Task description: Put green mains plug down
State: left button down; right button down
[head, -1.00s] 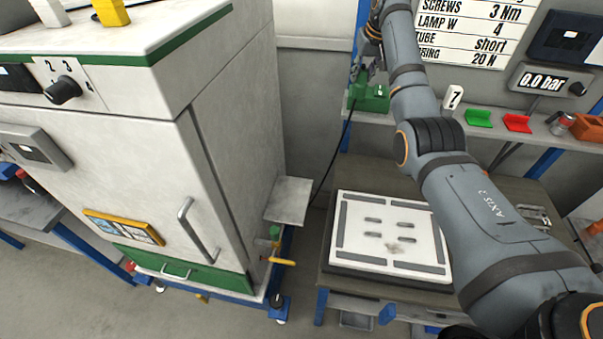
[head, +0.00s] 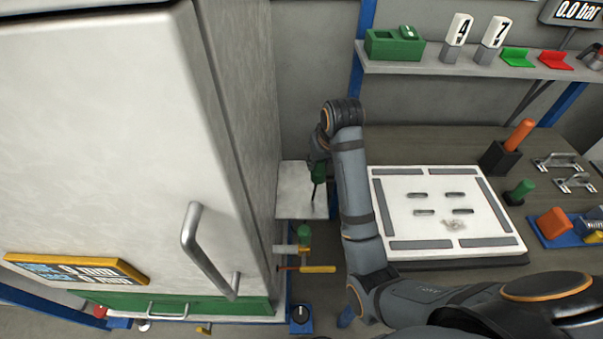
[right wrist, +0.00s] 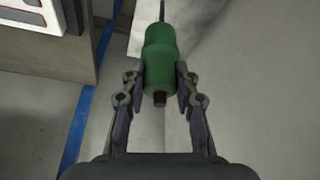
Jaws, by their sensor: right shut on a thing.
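My right gripper (head: 318,160) is over the small grey metal side shelf (head: 292,207) on the cabinet's right side. It is shut on the green mains plug (head: 319,173). In the right wrist view the plug (right wrist: 160,52) sits between the two fingers of the gripper (right wrist: 161,80), with a thin dark part pointing away from the wrist. I cannot tell whether the plug touches the shelf. My left gripper is not in view.
The white cabinet (head: 110,130) with its door handle (head: 205,255) stands close on the left. A yellow-handled valve (head: 318,269) is below the shelf. A workbench with a white slotted board (head: 440,190) is to the right. A green box (head: 393,44) is on the wall shelf.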

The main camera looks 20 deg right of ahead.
jog(key=shift+w+d+f+p, duration=0.1)
jog(key=shift+w+f+p, duration=0.25)
jog(key=shift+w+f, duration=1.85)
jog(key=shift+w+f+p, duration=0.4)
jog(key=shift+w+f, duration=1.55)
jog(key=shift+w, duration=0.45)
jog(key=shift+w+d+f+p, duration=0.1)
jog(key=shift+w+f+p, duration=0.25)
jog(key=shift+w+f, duration=1.95)
jog(key=shift+f, duration=0.1)
jog(key=c, duration=1)
grip_release()
